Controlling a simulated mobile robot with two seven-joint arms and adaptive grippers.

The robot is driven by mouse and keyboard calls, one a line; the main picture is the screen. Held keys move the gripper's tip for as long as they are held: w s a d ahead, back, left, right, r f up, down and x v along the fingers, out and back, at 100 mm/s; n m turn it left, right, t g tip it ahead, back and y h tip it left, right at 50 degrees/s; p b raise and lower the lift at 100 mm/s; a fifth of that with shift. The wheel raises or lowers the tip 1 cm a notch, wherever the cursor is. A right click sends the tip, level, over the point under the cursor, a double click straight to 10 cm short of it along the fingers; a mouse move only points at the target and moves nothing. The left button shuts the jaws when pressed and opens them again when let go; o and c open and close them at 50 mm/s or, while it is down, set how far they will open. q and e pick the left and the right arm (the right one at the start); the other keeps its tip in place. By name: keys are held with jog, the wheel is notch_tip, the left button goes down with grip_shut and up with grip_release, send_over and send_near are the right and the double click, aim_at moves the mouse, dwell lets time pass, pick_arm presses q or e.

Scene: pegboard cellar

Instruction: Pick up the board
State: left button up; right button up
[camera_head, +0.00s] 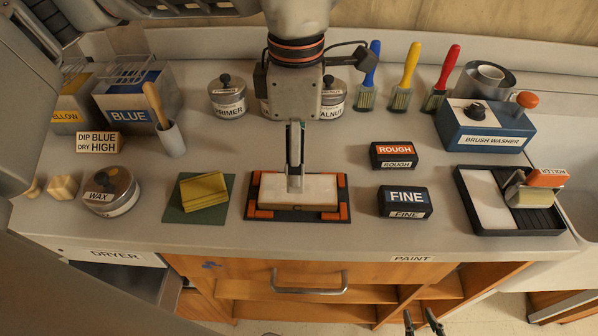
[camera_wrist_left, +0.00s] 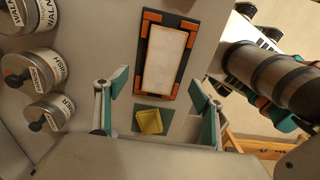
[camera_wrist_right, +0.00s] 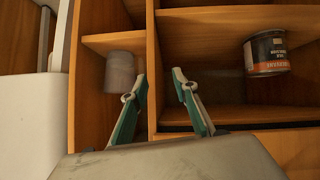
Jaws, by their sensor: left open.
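The pale rectangular board (camera_head: 318,192) lies flat in a dark tray with orange corner pieces (camera_head: 343,208) on the counter, in the middle of the head view. It also shows in the left wrist view (camera_wrist_left: 165,62). My left gripper (camera_head: 295,180) points down over the board and hides part of it. In the left wrist view its two fingers (camera_wrist_left: 158,82) stand wide apart with nothing between them. I cannot tell how high the tips are above the board. My right gripper (camera_head: 421,320) is low in front of the counter, open and empty, facing the shelves (camera_wrist_right: 220,80).
Left of the tray are a yellow pad (camera_head: 204,190) on a green mat and a wax tin (camera_head: 110,191). Right are the ROUGH block (camera_head: 393,155) and FINE block (camera_head: 405,201). Finish tins (camera_head: 228,97) stand behind. A roller tray (camera_head: 490,200) is far right.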

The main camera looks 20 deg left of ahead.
pick_arm(q)
notch_tip(320, 180, down, 7)
jog(key=shift+s+d+f+b, duration=0.15)
jog(key=shift+f+b, duration=0.05)
jog(key=shift+b, duration=0.1)
jog(key=c, duration=1.2)
